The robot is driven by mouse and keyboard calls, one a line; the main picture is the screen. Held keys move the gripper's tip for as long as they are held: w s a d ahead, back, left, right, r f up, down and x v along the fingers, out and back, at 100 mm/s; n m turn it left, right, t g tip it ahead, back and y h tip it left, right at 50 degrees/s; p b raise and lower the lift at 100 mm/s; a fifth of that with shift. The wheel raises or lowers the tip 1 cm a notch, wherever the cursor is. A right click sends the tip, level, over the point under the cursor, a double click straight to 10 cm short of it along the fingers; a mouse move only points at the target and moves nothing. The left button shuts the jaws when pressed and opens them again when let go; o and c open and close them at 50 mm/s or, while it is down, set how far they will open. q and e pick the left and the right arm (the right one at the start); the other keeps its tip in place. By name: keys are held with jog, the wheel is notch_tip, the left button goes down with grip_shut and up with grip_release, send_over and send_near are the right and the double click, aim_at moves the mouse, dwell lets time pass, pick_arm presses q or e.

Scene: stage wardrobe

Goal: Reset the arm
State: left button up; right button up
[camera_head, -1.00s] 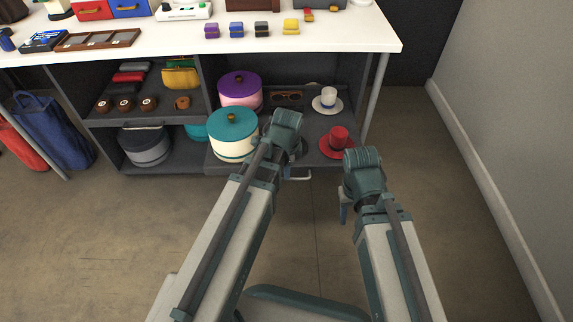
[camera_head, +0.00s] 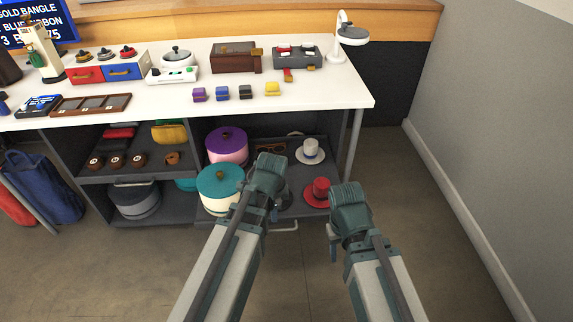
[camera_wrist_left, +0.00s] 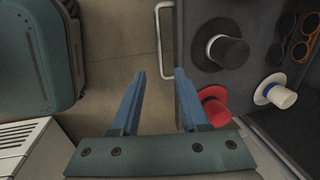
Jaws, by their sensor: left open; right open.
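My left arm comes in from the left in the head view, its wrist in front of the pulled-out drawer (camera_head: 285,208) under the table.
The drawer holds a red hat (camera_head: 318,192), a white hat (camera_head: 311,151) and a black hat (camera_wrist_left: 227,52). A teal round box (camera_head: 221,190) and a purple one (camera_head: 227,147) stand left. The white table (camera_head: 330,92) carries several small boxes. Floor is free in front.

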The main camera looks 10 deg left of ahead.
pick_arm(q)
jog(key=s+d+n+g, duration=0.2)
jog(key=s+d+n, duration=0.7)
jog(key=s+n, duration=0.1)
notch_tip(320, 180, up, 31)
jog(key=p, duration=3.1)
jog(key=shift+s+n+y, duration=0.25)
jog(key=shift+n+y, duration=0.05)
jog(key=shift+n, duration=0.1)
pick_arm(e)
notch_tip(320, 180, up, 31)
pick_arm(q)
jog(key=shift+f, duration=0.1)
pick_arm(e)
jog(key=shift+a, duration=0.1)
pick_arm(q)
jog(key=shift+a, duration=0.1)
pick_arm(e)
jog(key=shift+a, duration=0.1)
